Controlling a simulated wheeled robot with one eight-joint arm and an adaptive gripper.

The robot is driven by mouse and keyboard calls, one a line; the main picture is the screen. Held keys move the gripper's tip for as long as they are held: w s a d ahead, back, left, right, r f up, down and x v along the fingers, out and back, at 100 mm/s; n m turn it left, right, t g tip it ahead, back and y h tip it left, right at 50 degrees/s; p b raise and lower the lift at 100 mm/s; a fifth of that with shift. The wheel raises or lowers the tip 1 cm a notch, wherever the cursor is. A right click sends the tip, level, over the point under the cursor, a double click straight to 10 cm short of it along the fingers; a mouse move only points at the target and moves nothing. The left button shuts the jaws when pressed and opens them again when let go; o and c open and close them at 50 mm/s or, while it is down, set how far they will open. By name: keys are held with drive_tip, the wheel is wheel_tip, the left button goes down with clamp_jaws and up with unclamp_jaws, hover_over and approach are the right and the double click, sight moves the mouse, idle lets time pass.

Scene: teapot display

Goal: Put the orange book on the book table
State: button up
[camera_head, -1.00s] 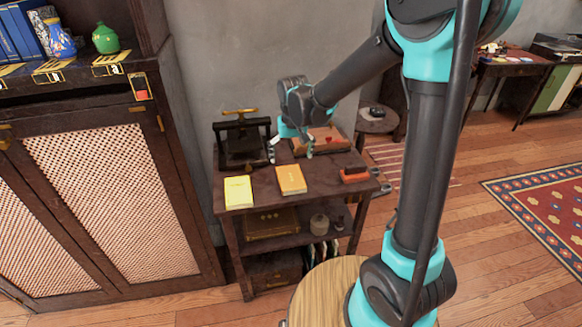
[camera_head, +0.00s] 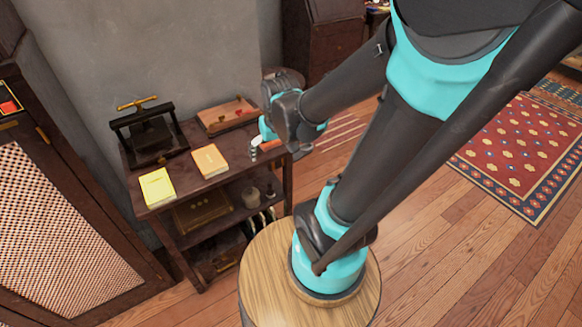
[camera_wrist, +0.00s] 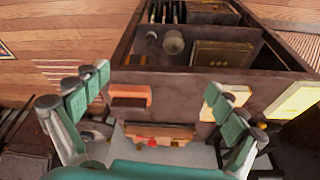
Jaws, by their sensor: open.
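The orange book (camera_head: 210,160) lies flat on top of a dark wooden shelf table (camera_head: 178,207), just right of a yellow book (camera_head: 157,187). My gripper (camera_head: 254,151) is open and empty near the table's right end, to the right of the orange book and apart from it. In the wrist view my gripper (camera_wrist: 158,82) shows its two green-padded fingers spread wide. A pale orange cover there (camera_wrist: 209,103), partly hidden behind the right finger, looks like the orange book. The yellow book (camera_wrist: 300,97) is at the right edge. I cannot tell which table is the book table.
A small red-orange block (camera_wrist: 130,94) lies on the tabletop between the fingers in the wrist view. A black press (camera_head: 150,135) and a wooden tray (camera_head: 228,115) stand along the table's back. A round wooden top (camera_head: 265,275) lies under my arm's base. A cabinet (camera_head: 55,230) is at left.

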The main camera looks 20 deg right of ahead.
drive_tip(key=s+d+f, duration=0.3)
drive_tip(key=s+d, duration=0.1)
drive_tip(key=s, duration=0.1)
drive_tip(key=shift+s+m+t, duration=0.3)
drive_tip(key=shift+m, duration=0.1)
drive_tip(key=shift+r, duration=0.1)
idle(0.7)
